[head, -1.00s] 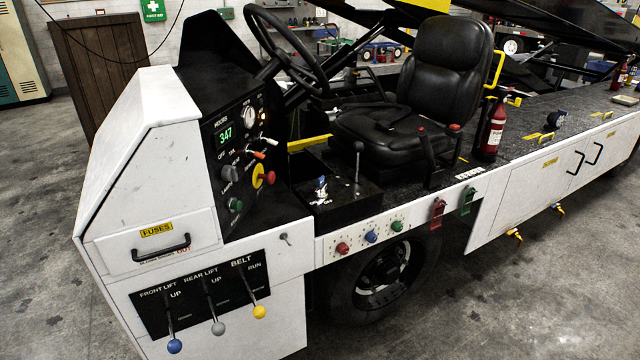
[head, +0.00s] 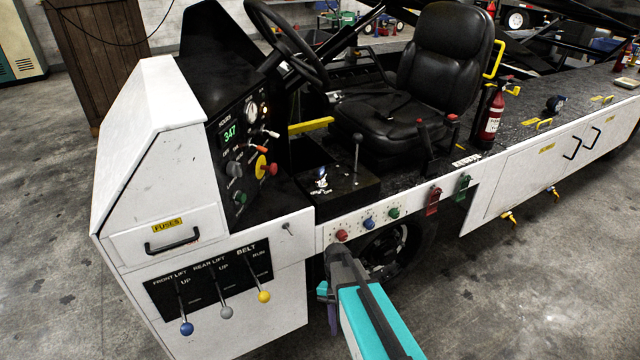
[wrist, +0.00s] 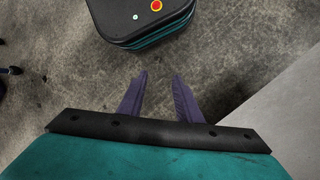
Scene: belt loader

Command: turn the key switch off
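The black dash panel (head: 226,203) carries a lit green 347 display, a gauge, small levers, knobs and a red button on yellow. I cannot tell a key switch for sure. A small blue and white part (head: 321,183) sits on the black console left of the seat; it may be a key switch, too small to read. A small metal part (head: 287,227) sticks out of the white panel below the dash. My gripper (head: 327,300) hangs low in front of the loader's side, below the coloured knobs. In the wrist view, its purple fingers (wrist: 158,88) are apart, with nothing but floor between them.
Three belt and lift levers (head: 225,312) stand out at the lower left. The steering wheel (head: 286,42), a tall black lever (head: 357,150) and the seat (head: 440,80) surround the console. A red extinguisher (head: 491,120) stands right of the seat. The floor at right is clear.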

